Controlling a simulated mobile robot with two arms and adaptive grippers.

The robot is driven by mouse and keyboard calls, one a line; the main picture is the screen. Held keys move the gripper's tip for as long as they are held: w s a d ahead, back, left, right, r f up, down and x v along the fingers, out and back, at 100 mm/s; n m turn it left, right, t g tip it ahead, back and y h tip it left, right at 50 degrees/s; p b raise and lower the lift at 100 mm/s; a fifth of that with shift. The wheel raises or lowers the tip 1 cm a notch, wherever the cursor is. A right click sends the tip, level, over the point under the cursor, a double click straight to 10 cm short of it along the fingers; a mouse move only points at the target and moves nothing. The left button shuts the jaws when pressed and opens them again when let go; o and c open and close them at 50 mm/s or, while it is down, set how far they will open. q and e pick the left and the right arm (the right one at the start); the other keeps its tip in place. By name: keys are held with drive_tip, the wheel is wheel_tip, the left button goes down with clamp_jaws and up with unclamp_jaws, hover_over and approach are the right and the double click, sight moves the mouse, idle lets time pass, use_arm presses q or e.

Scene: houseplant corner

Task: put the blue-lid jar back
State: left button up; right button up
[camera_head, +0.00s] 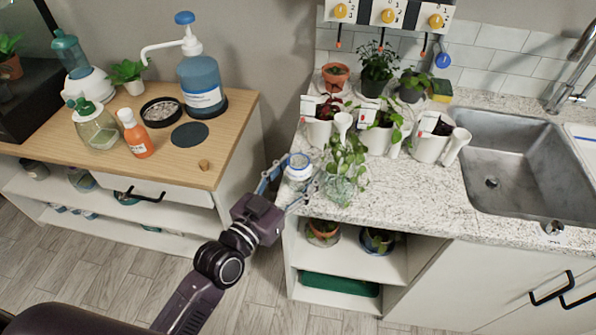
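The blue-lid jar (299,166) is a small white-and-blue jar at the left edge of the speckled counter, beside a leafy plant in a glass (345,180). My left gripper (301,171) reaches up to it from the lower left, its two fingers spread with the jar between their tips. I cannot tell whether both fingers press on the jar, or whether it rests on the counter or is just above it. My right gripper is not in view.
On the wooden cabinet top (225,118) stand a large blue pump bottle (201,82), an orange bottle (136,136), a green-topped glass bottle (96,127) and a flat dark disc (189,135). White pots (429,146) stand right of the jar, then a sink (520,165). A gap separates cabinet and counter.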

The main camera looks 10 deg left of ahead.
use_arm(q)
drive_tip(key=shift+r, duration=0.1)
drive_tip(key=shift+r, duration=0.15)
drive_tip(key=b+v, duration=0.1)
drive_tip(key=v, duration=1.1)
drive_tip(key=shift+b, duration=0.35)
drive_tip(key=s+a+f+n+g+y, duration=0.1)
drive_tip(key=s+a+f+g+y, duration=0.15)
drive_tip(key=f, duration=1.05)
drive_tip(key=s+a+f+g+y, duration=0.1)
drive_tip(key=a+f+g, duration=0.15)
drive_tip(key=f, duration=1.05)
drive_tip(key=s+a+f+n+g+y, duration=0.1)
drive_tip(key=s+a+f+g, duration=0.15)
drive_tip(key=f, duration=0.95)
drive_tip(key=s+a+f+g+y, duration=0.1)
drive_tip(key=s+f+g, duration=0.3)
drive_tip(key=s+f, duration=0.7)
drive_tip(key=s+a+f+g+y, duration=0.1)
drive_tip(key=s+f+g, duration=0.3)
drive_tip(key=s+f, duration=0.7)
drive_tip(key=s, duration=0.6)
drive_tip(key=shift+f, duration=0.35)
